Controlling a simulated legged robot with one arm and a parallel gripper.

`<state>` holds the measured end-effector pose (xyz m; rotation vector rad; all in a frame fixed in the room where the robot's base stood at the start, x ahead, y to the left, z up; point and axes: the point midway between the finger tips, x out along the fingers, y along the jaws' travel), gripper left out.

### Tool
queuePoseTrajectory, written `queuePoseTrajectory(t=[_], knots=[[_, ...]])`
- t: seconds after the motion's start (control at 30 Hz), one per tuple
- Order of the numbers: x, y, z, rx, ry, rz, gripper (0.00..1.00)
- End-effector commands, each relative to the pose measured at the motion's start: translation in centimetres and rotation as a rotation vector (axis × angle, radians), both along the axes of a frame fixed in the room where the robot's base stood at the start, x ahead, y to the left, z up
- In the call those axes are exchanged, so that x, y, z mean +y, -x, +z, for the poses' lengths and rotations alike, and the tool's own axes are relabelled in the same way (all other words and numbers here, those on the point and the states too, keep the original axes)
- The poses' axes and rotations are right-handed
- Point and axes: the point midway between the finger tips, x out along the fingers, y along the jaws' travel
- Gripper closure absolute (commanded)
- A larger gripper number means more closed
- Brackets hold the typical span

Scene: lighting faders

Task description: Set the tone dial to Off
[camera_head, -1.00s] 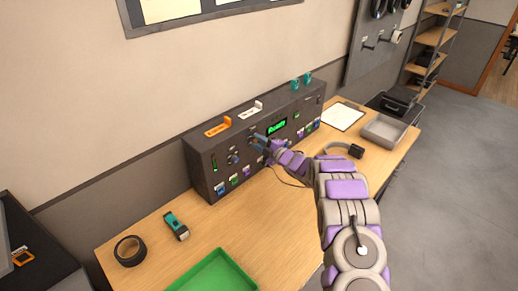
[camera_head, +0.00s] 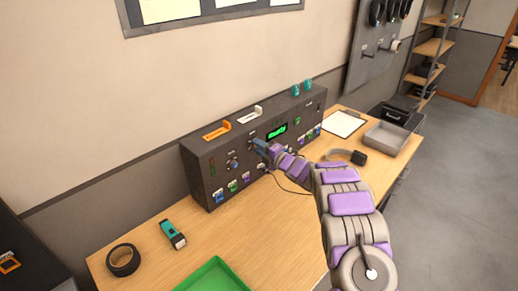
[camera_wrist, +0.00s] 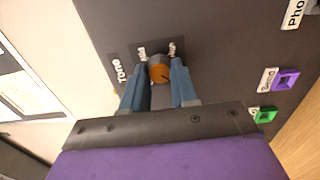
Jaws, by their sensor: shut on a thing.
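The tone dial (camera_wrist: 159,70) is an orange-faced round knob on the dark panel in the wrist view. A label reading "Tone" stands to its left, and smaller position labels sit above it. My gripper (camera_wrist: 160,88) has its two blue fingers on either side of the dial and is shut on it. In the head view my gripper (camera_head: 261,146) is at the front of the dark control box (camera_head: 200,172) and hides the dial. I cannot tell which position the dial points to.
A lit green display (camera_head: 278,131) is right of my gripper. Coloured fader caps line the box's lower front, including purple (camera_wrist: 286,79) and green (camera_wrist: 265,115) ones.

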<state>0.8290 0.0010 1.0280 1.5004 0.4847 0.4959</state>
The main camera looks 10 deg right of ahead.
Motion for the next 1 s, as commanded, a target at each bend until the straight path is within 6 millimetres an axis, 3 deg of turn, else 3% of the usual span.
queuePoseTrajectory(t=[0.1, 0.13, 0.4, 0.77, 1.0], knots=[[0.2, 0.1, -0.6, 0.01, 0.003, 0.005, 1.0], [0.2, 0.2, -0.6, 0.01, 0.003, 0.005, 0.71], [0.1, 0.1, -0.4, 0.006, 0.002, 0.003, 0.47], [-0.4, 0.6, -0.2, 0.004, 0.001, 0.001, 0.47], [-2.8, 3.6, 0.0, 0.006, 0.0, -0.001, 0.47]])
